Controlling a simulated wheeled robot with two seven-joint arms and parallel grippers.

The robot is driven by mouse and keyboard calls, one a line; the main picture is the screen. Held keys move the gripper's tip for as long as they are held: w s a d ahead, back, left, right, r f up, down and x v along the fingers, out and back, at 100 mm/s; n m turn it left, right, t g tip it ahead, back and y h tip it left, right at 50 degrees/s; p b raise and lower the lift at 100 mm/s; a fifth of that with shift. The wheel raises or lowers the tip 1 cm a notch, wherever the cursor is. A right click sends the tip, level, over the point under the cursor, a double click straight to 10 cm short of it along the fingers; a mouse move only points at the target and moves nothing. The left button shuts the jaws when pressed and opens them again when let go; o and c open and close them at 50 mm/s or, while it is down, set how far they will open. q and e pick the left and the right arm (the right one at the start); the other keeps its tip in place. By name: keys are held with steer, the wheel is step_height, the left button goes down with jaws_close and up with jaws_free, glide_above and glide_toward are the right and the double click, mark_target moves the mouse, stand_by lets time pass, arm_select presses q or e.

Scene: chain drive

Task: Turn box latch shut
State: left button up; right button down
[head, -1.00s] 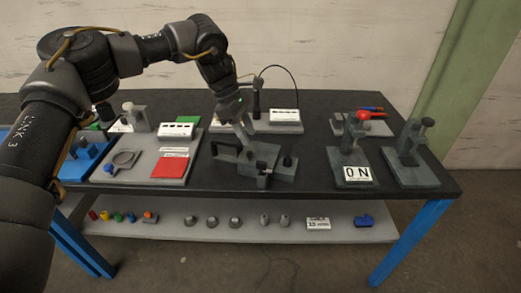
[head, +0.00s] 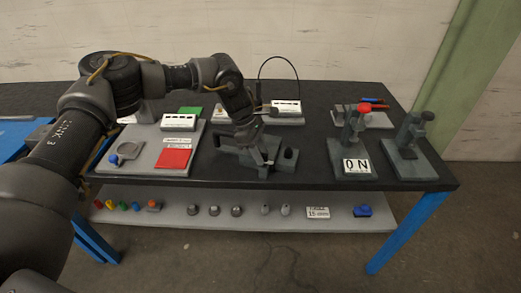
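My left gripper (head: 264,158) reaches down over the dark grey fixture (head: 234,158) in the middle of the black table. Its fingertips are at the right part of this fixture, beside a short black post (head: 291,154). The gripper and wrist cover much of the fixture, so I cannot tell whether the fingers touch or grip a part of it. I cannot make out a box latch for certain. My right gripper is not in view.
Left of the fixture is a grey board with a red plate (head: 174,159) and a ring (head: 129,150). To the right stand a dark stand with an "ON" sign (head: 357,166) and another dark stand (head: 414,161). A lower shelf (head: 185,220) holds small parts.

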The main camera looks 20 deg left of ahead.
arm_select(q)
steer(key=shift+d+f, duration=0.1)
jaws_close()
